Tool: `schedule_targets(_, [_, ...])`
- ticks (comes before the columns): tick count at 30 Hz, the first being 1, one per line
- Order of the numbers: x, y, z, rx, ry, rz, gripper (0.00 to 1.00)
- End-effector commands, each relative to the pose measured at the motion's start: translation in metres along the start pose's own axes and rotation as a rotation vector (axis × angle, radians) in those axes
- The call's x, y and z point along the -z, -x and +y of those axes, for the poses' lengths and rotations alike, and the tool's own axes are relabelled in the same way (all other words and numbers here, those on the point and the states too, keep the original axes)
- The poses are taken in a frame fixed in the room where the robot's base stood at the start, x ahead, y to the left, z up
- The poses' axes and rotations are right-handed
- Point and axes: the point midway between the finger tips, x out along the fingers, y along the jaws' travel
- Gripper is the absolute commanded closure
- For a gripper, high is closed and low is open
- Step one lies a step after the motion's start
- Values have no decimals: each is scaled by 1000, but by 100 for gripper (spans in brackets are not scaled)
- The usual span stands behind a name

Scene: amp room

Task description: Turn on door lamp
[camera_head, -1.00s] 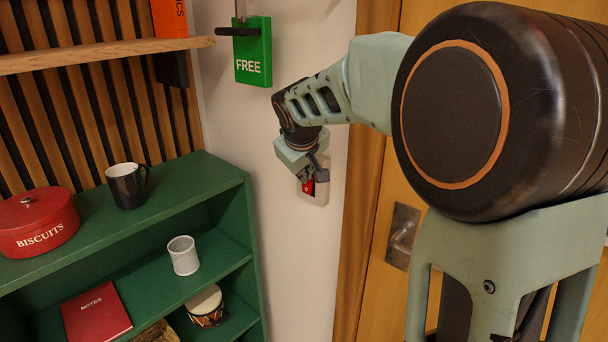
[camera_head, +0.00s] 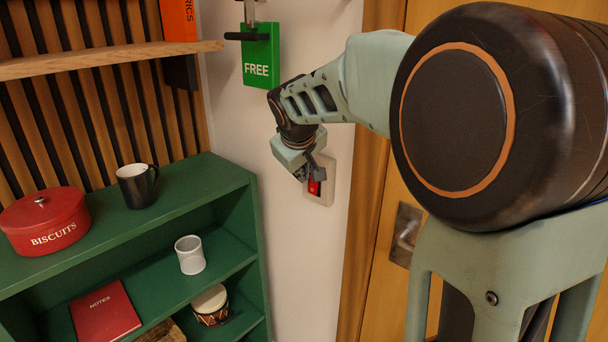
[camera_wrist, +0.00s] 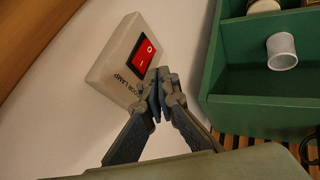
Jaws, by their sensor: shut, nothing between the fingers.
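The door lamp switch is a pale wall plate (camera_head: 326,190) with a red rocker (camera_head: 314,186) beside the door frame. In the wrist view the plate (camera_wrist: 108,75) reads "DOOR LAMP", and the red rocker (camera_wrist: 140,57) is marked "O" at one end and "I" at the other. My gripper (camera_wrist: 158,90) is shut and empty. Its fingertips are at the plate's edge by the "I" end of the rocker; I cannot tell whether they touch it. In the head view my gripper (camera_head: 304,172) partly hides the plate's left side.
A green shelf (camera_head: 190,190) stands left of the switch, with a black mug (camera_head: 136,188), red biscuit tin (camera_head: 45,225) and white cup (camera_head: 190,256). A green "FREE" sign (camera_head: 260,58) hangs above. The door handle (camera_head: 402,235) is at right.

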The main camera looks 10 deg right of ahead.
Motion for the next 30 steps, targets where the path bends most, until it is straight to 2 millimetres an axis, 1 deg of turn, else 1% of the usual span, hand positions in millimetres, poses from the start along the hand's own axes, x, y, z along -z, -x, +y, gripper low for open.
schedule_targets(3, [2, 5, 0, -2, -1, 2, 100])
schedule_targets(6, [3, 34, 7, -4, -4, 3, 100])
schedule_targets(9, [4, 56, 12, -4, -4, 4, 100])
schedule_targets(12, [5, 74, 15, -3, -3, 3, 100])
schedule_targets(15, [5, 87, 18, -1, -1, 2, 100])
schedule_targets(18, [5, 95, 19, -1, -1, 1, 100])
schedule_targets(21, [5, 99, 20, 0, 0, -1, 100])
schedule_targets(30, [5, 99, 20, 0, -1, -1, 100])
